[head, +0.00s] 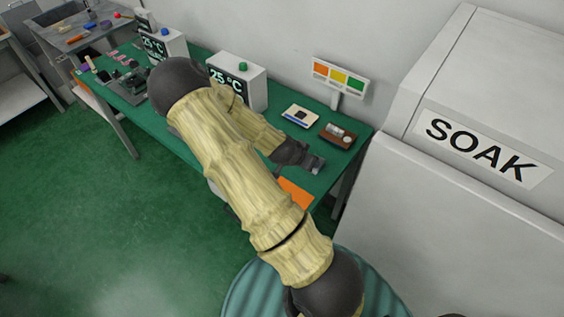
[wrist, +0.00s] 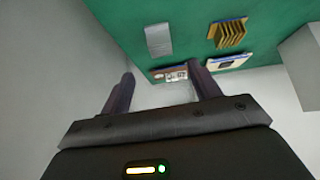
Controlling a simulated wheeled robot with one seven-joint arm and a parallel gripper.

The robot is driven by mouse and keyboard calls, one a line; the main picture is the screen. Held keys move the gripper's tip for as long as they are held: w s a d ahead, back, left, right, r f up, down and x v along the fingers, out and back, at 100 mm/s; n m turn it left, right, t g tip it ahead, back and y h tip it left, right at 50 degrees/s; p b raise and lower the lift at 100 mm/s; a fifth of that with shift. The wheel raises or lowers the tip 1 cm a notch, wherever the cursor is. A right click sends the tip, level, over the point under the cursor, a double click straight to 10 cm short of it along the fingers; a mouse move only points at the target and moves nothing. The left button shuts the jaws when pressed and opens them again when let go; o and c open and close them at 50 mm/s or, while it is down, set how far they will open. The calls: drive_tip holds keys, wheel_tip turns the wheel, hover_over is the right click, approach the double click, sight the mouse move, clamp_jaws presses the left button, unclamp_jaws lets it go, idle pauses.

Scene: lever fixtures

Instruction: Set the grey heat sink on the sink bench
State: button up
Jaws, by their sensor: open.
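The grey heat sink looks to be the grey block (wrist: 158,40) on the green bench (wrist: 125,20) in the wrist view, beyond my fingertips. In the head view a small grey piece (head: 318,164) by my gripper (head: 297,154) seems to be the same block. My gripper (wrist: 161,73) is open, with nothing between its fingers. The block is apart from the fingers in the wrist view. No bench is labelled as the sink bench; a grey bench (head: 62,42) with small tools stands at the far left in the head view.
A brown board (head: 338,135) and a white card (head: 300,116) lie near the bench's right end. A gold finned block (wrist: 229,34) shows in the wrist view. An orange card (head: 294,193) lies by the front edge. A large SOAK cabinet (head: 480,200) stands right. Green floor at left is clear.

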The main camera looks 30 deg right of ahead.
drive_tip(key=s+a+r+n+y, duration=0.3)
drive_tip(key=a+r+n, duration=0.3)
drive_tip(key=a+r, duration=0.3)
drive_tip(key=s+a+r+n+y, duration=0.3)
drive_tip(key=s+a+r+n, duration=0.2)
drive_tip(key=a, duration=0.7)
wheel_tip(320, 180, up, 4)
drive_tip(key=shift+s+a+f+n+y, duration=0.15)
drive_tip(key=shift+s+a+n+y, duration=0.25)
drive_tip(key=shift+n, duration=0.7)
drive_tip(key=shift+w, duration=0.1)
drive_tip(key=shift+s, duration=0.2)
drive_tip(key=shift+w, duration=0.1)
